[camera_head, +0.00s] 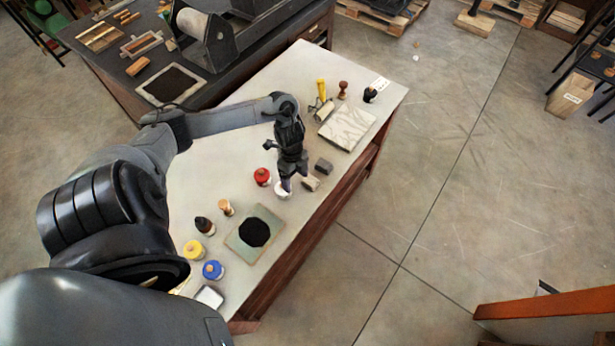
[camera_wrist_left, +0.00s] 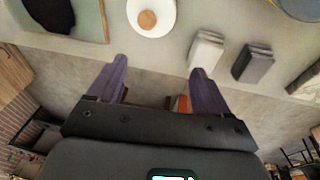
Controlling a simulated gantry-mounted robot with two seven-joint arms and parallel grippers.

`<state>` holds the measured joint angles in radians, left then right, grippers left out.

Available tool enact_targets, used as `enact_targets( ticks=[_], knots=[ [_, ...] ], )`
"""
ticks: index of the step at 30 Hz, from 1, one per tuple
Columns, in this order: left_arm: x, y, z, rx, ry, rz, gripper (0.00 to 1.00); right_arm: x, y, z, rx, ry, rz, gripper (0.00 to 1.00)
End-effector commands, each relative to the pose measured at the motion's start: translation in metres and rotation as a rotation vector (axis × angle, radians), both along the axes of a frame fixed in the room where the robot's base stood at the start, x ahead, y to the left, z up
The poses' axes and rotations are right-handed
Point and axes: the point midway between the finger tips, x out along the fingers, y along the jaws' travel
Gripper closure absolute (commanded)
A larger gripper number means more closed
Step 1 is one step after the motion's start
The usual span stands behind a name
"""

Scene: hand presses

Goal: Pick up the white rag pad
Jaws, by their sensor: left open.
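The white rag pad (camera_head: 311,183) is a small off-white folded block on the pale bench top, close to its right edge. In the left wrist view the pad (camera_wrist_left: 206,50) stands just beyond the right fingertip, apart from it. My left gripper (camera_head: 294,178) is above the bench, just left of the pad in the head view. Its two fingers are spread and empty in the wrist view (camera_wrist_left: 158,68). My right gripper is not in view.
A grey pad (camera_head: 323,166) sits beside the white one. A white round jar (camera_head: 282,189) is partly hidden under the gripper; its knob shows in the wrist view (camera_wrist_left: 148,19). A red jar (camera_head: 262,176), an inked slab (camera_head: 240,236) and a pale slab (camera_head: 347,127) are nearby.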

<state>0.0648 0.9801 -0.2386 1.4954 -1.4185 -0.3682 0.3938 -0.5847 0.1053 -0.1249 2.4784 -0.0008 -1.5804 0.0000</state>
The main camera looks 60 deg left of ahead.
Motion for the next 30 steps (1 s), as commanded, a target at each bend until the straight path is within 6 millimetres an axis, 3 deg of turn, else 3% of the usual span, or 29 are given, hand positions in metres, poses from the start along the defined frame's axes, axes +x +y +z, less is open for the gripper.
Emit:
enact_targets(
  ticks=[1, 3, 7, 15, 25, 30],
  knots=[
    [0.017, 0.018, 0.001, 0.034, -0.033, 0.004, 0.21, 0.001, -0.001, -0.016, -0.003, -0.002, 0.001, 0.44],
    [0.032, 0.031, 0.011, 0.06, -0.065, 0.005, 0.21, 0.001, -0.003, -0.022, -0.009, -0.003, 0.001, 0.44],
    [0.046, 0.036, 0.014, 0.072, -0.096, 0.008, 0.21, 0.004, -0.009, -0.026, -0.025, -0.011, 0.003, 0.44],
    [0.052, 0.03, -0.018, 0.069, -0.103, 0.009, 0.21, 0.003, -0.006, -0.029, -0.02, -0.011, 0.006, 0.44],
    [0.054, 0.027, -0.039, 0.07, -0.103, 0.009, 0.21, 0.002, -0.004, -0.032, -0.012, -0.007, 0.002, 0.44],
    [0.06, 0.022, -0.06, 0.068, -0.103, 0.009, 0.21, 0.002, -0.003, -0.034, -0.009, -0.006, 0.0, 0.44]
  ],
)
